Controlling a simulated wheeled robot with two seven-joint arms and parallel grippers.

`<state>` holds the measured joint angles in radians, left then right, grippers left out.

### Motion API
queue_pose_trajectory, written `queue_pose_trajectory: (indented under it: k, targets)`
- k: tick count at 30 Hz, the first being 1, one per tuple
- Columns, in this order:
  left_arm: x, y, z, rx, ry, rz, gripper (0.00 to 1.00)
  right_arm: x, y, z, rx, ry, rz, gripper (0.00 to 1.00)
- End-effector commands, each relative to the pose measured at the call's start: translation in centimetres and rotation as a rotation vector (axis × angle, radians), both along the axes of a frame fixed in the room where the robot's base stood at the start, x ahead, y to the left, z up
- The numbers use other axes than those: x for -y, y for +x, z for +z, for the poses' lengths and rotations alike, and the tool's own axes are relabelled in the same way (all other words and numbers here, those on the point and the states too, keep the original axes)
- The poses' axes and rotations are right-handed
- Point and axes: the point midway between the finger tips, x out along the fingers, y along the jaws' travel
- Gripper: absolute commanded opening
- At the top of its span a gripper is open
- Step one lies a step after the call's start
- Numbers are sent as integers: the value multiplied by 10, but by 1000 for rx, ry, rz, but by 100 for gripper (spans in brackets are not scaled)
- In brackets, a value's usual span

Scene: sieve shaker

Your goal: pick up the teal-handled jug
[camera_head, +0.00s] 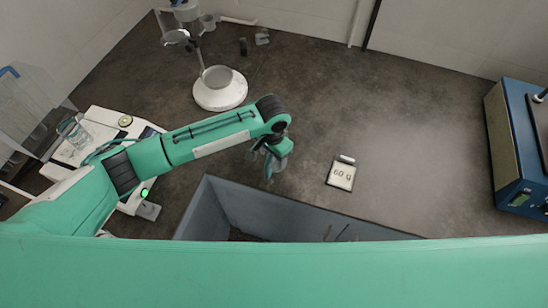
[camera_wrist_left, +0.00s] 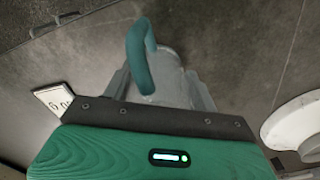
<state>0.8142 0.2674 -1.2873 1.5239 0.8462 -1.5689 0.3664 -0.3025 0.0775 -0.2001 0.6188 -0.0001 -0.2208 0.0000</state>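The jug with the teal handle (camera_wrist_left: 140,58) shows in the left wrist view. Its pale grey body (camera_wrist_left: 168,75) lies between the two fingers of my left gripper (camera_wrist_left: 160,88). One finger is on each side of the body. I cannot tell whether both fingers press on it. In the head view my left gripper (camera_head: 270,158) is over the middle of the dark bench, and the jug there is small and mostly hidden by the gripper. My right gripper is in neither view.
A grey bin (camera_head: 215,205) is in front. A white scale (camera_head: 95,125) is at left, a blue machine (camera_head: 515,140) at right.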

Motion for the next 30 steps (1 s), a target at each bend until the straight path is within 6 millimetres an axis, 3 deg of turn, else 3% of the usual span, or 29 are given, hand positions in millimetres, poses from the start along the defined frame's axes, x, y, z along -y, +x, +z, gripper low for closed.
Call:
queue_pose_trajectory:
  k: [2,17,30]
  targets:
    - [0,0,0,0,0,0,27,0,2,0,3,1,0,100]
    - [0,1,7,1,-1,0,28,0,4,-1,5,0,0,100]
    - [0,1,48,4,-2,0,28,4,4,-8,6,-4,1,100]
